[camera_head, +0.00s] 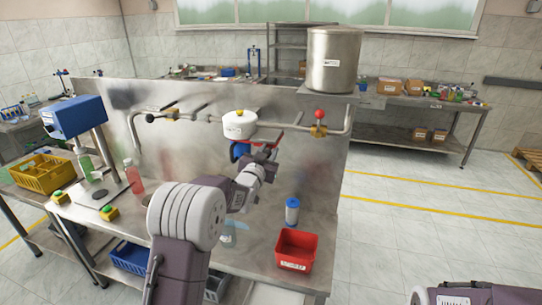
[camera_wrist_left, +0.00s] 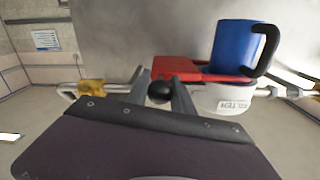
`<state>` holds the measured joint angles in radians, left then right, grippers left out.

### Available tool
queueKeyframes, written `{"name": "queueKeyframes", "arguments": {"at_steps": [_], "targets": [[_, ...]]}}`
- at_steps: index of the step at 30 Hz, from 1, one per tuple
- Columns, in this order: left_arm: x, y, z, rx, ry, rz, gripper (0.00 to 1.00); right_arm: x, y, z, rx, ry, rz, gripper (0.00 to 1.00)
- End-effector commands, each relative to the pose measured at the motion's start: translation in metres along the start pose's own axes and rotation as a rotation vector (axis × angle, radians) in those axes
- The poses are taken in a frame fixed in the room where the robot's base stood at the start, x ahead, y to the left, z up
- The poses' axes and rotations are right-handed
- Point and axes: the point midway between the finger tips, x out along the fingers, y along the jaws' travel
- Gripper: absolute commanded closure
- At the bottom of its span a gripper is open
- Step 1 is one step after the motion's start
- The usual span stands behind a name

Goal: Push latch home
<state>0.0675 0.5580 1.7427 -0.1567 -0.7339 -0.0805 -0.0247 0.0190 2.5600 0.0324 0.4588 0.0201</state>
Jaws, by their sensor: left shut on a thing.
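The white filter housing (camera_head: 239,125) with a yellow top knob is fixed on the pipe of the steel panel. A blue bowl (camera_head: 238,150) hangs below it; in the left wrist view the blue bowl (camera_wrist_left: 232,48) has a black handle. A red latch lever (camera_wrist_left: 180,68) runs beside the housing (camera_wrist_left: 212,97) and ends in a black ball knob (camera_wrist_left: 160,92). My left gripper (camera_head: 266,153) is at the housing's right side. Its fingers (camera_wrist_left: 161,88) are shut on the knob. My right gripper is out of view.
A yellow valve with a red ball (camera_head: 319,119) sits on the pipe to the right. A red bin (camera_head: 296,250) and a blue-and-white cylinder (camera_head: 292,211) stand on the bench. Bottles (camera_head: 133,177) and yellow button boxes (camera_head: 109,213) are at left.

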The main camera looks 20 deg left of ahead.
Motion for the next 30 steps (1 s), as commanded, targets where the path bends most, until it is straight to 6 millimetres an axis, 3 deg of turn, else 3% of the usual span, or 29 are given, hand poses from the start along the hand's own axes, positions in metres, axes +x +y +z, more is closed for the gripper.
{"name": "queueKeyframes", "arguments": {"at_steps": [7, 8, 9, 10, 21, 30], "targets": [[0.0, -0.005, 0.001, -0.003, -0.001, -0.008, 1.0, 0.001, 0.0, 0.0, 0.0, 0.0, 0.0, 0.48], [0.0, -0.005, 0.001, -0.003, 0.0, -0.008, 0.67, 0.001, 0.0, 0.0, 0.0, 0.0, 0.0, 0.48], [0.0, -0.005, 0.0, -0.003, 0.0, -0.008, 0.55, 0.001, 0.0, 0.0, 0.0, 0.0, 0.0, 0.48], [0.0, -0.005, 0.0, -0.003, 0.0, -0.007, 0.51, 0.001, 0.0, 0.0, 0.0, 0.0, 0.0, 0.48], [-0.004, -0.003, 0.001, -0.001, 0.0, -0.005, 0.51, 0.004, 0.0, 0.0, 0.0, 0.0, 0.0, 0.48], [-0.054, -0.005, 0.004, -0.002, 0.002, -0.007, 0.51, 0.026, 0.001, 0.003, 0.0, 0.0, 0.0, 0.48]]}}
